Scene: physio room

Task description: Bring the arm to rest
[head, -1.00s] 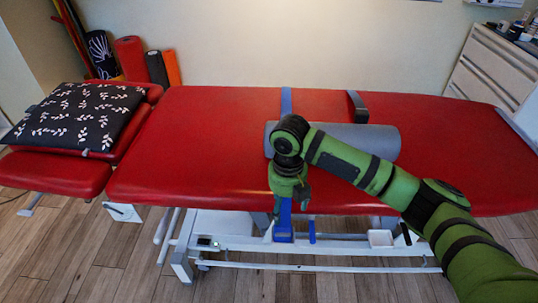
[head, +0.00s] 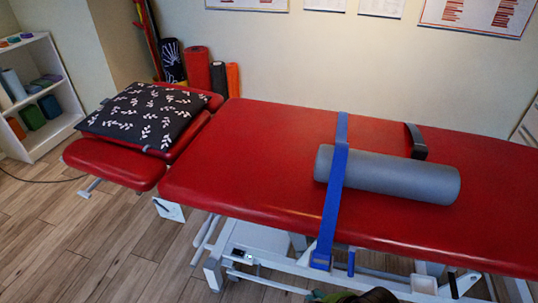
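Only a sliver of my arm (head: 350,297), green and dark, shows at the bottom edge of the head view, below the front of the couch. No gripper fingers can be made out in it. My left gripper is out of view. A grey foam roller (head: 405,177) lies on the red treatment couch (head: 270,150). A blue strap (head: 333,190) runs across the couch and over the roller's left part, and hangs down the front side. Nothing of mine touches the roller or strap in view.
A black patterned pillow (head: 143,115) lies on the couch's head section. A dark strap or handle (head: 415,142) stands behind the roller. Rolled mats (head: 196,68) lean in the back corner. A white shelf (head: 40,85) stands at left. The wooden floor (head: 100,245) in front-left is clear.

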